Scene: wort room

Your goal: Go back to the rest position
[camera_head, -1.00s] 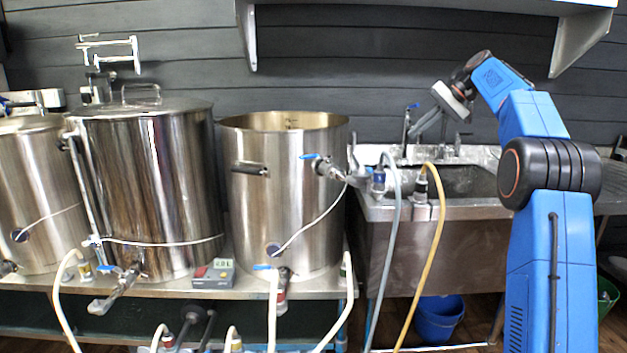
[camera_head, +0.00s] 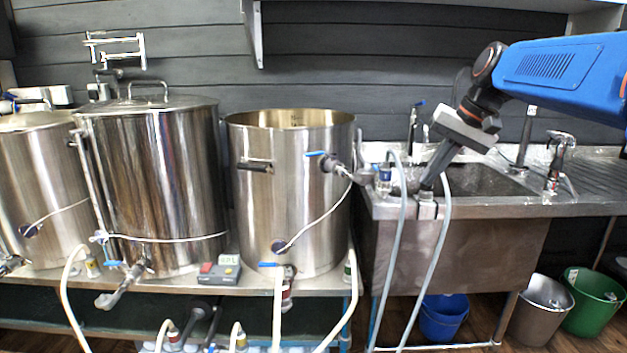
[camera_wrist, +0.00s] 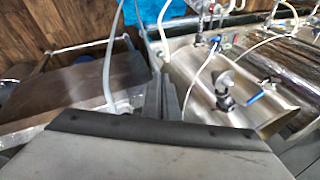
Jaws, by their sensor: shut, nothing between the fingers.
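My gripper (camera_head: 427,186) points down and left over the front edge of the sink. Its fingers are together with nothing between them. In the head view the tips overlap the fitting on the sink rim where a pale hose (camera_head: 436,258) comes up; I cannot tell if they touch. In the wrist view the fingers (camera_wrist: 160,98) also show close together, beside a grey hose (camera_wrist: 110,60). My blue arm reaches in from the right.
An open steel pot (camera_head: 290,190) with a valve stands left of the sink (camera_head: 450,240). A lidded pot (camera_head: 155,190) is farther left. A second hose (camera_head: 397,230) hangs at the sink's left. A tap (camera_head: 556,155) stands right. Blue (camera_head: 443,315) and green (camera_head: 595,305) buckets are below.

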